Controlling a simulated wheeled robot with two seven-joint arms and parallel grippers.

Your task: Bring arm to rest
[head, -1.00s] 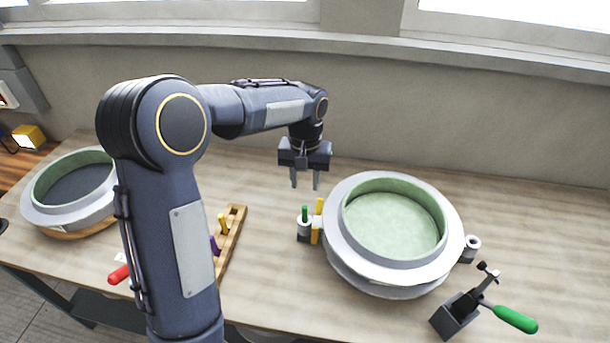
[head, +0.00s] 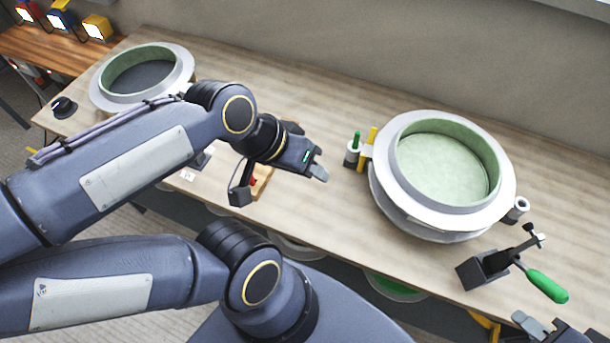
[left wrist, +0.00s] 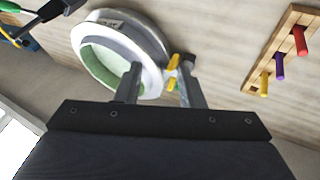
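My left gripper (head: 318,168) is over the table in the head view, left of the right-hand mould and apart from it. In the left wrist view its two fingers (left wrist: 160,88) stand apart with nothing held between them. The mould, a pale ring with a green inside (head: 445,165), stands on the table and also shows beyond the fingers in the left wrist view (left wrist: 112,58). Part of what looks like my right gripper (head: 545,328) shows at the lower right edge of the head view, cut off; its opening is unclear.
A toggle clamp with a green handle (head: 547,286) is at the front right. A green-topped holder (head: 353,150) and a yellow piece (head: 367,147) stand beside the mould. A second mould (head: 182,66) is at the back left. A wooden rack (left wrist: 290,35) holds coloured pegs. The back middle table is clear.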

